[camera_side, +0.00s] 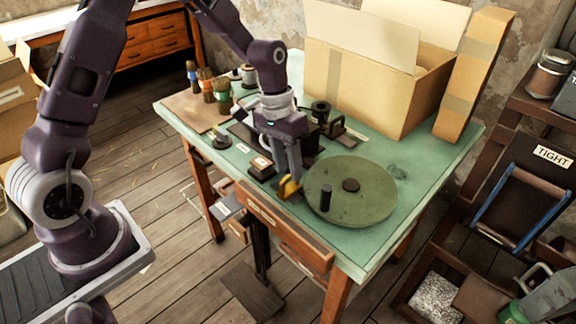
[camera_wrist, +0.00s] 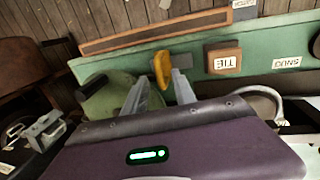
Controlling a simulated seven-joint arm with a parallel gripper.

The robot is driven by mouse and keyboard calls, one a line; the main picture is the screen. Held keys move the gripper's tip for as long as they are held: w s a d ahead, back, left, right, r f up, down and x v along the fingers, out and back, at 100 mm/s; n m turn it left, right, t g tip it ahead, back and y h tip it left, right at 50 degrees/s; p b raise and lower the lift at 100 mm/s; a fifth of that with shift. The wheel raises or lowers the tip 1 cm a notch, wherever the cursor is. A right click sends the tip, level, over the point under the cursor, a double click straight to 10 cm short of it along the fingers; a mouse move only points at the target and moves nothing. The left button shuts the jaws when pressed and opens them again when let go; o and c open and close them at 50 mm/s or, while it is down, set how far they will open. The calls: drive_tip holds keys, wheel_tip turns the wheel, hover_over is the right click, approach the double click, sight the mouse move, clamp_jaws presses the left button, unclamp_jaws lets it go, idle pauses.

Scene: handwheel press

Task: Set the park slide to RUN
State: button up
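A small yellow piece (camera_side: 289,187) stands near the front edge of the green table, just left of the round green wheel; I cannot tell for certain that it is the park slide's handle. My gripper (camera_side: 287,175) points down at it. In the wrist view, the yellow piece (camera_wrist: 162,68) shows between and beyond the two fingertips of my gripper (camera_wrist: 163,85). The fingers stand apart, with visible gaps to the yellow piece, and seem to hold nothing. No RUN marking is readable, and the slide's track is not clear.
The green wheel (camera_side: 350,190) with an upright dark handle (camera_side: 326,198) lies close right of my gripper. A block marked TIE (camera_wrist: 223,58) is on the other side.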

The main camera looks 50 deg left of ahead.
drive_tip(key=shift+d+f, duration=0.1)
drive_tip(key=shift+f, duration=0.2)
clamp_jaws()
idle(1.2)
